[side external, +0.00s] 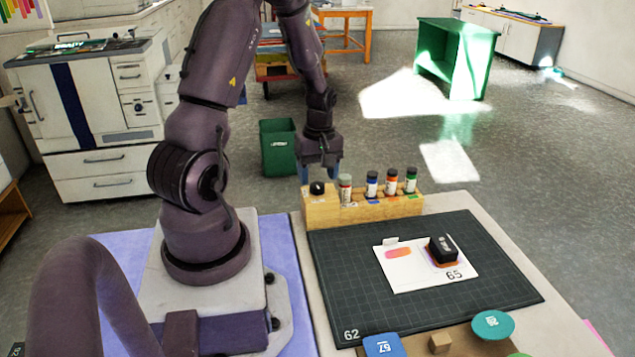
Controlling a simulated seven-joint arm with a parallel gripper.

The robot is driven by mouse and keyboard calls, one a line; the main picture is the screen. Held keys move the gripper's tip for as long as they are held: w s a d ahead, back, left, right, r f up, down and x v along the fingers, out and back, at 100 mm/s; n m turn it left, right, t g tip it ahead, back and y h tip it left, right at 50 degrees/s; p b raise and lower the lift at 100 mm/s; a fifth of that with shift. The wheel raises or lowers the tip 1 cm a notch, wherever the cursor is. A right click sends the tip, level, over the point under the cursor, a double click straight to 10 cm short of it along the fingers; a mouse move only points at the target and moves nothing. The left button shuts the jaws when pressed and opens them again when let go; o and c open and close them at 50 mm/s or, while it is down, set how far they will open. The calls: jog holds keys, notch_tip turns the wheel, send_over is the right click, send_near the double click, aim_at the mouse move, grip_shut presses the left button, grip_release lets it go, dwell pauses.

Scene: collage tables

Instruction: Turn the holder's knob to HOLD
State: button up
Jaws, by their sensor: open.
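The wooden holder (375,209) stands along the back edge of the dark mat. A small black knob (317,188) sits at its left end. Small labels near the knob are too small to read, so I cannot tell its setting. My gripper (321,174) points down just above the knob, its blue fingers open and apart. One finger shows left of the knob and one to its right. Whether they touch the knob, or stand behind it, I cannot tell. Several small bottles (372,184) with coloured labels stand in the holder right of the knob.
A dark cutting mat (350,280) holds a white card (408,280) with a black block (442,250) on it. The mat's left part is clear.

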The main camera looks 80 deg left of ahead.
aim_at(317, 189)
jog(key=shift+f, duration=1.4)
jog(key=c, duration=0.9)
